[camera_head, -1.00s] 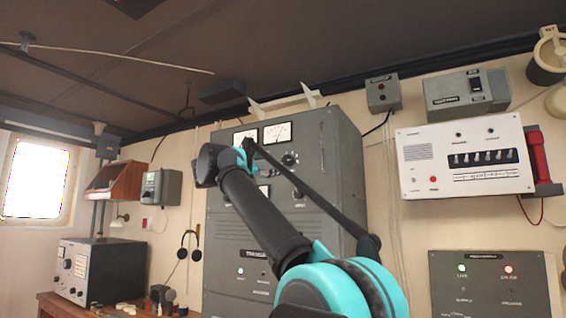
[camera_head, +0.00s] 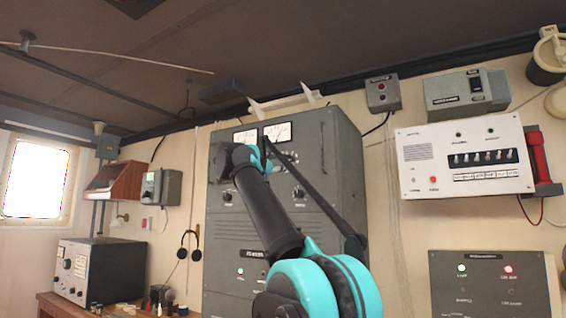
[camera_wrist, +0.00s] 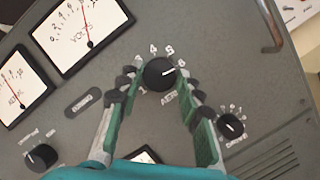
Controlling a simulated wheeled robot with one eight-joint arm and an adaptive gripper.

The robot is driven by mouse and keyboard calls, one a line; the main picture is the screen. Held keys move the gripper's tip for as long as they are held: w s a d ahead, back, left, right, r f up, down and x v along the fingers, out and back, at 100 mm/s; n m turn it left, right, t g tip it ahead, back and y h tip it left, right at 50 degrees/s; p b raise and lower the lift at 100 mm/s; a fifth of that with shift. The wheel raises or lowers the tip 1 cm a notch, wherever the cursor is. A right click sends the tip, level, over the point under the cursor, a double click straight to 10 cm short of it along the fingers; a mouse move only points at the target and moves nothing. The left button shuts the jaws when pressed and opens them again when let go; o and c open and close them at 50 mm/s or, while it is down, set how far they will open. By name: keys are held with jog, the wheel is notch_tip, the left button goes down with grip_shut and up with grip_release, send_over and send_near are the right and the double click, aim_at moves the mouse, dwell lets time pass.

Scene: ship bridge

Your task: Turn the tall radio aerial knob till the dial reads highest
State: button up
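The tall grey radio cabinet (camera_head: 322,150) stands against the wall in the head view. In the wrist view a round black knob (camera_wrist: 159,74) with numbers around it is at the centre; the label below it seems to begin "AE". Its white pointer mark points right, towards the higher numbers. My gripper (camera_wrist: 160,80) is open, with its green fingers either side of this knob and small gaps visible. A volts meter (camera_wrist: 83,30) and another meter (camera_wrist: 18,86), both with red needles, are at upper left. In the head view my wrist hides the gripper and this knob.
Other black knobs sit at lower left (camera_wrist: 41,157) and right (camera_wrist: 231,125) in the wrist view. A metal handle (camera_wrist: 271,30) sticks out at upper right. In the head view, a white panel with a red handset (camera_head: 538,158) hangs to the right.

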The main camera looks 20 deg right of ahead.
jog(key=c, duration=0.5)
jog(key=shift+c, duration=0.2)
jog(key=shift+n, duration=0.4)
jog(key=n+t, duration=0.1)
jog(key=n, duration=0.1)
jog(key=n+t, duration=0.1)
jog(key=n, duration=0.1)
jog(key=shift+s+d+f+y, duration=0.1)
jog(key=shift+y, duration=0.2)
jog(key=shift+s+n+t+y, duration=0.1)
jog(key=shift+n+t+y, duration=0.35)
jog(key=shift+n, duration=0.95)
jog(key=shift+n+t+y, duration=0.25)
jog(key=shift+n+t, duration=0.3)
jog(key=shift+n, duration=0.85)
jog(key=o, duration=1.2)
jog(key=shift+c, duration=0.2)
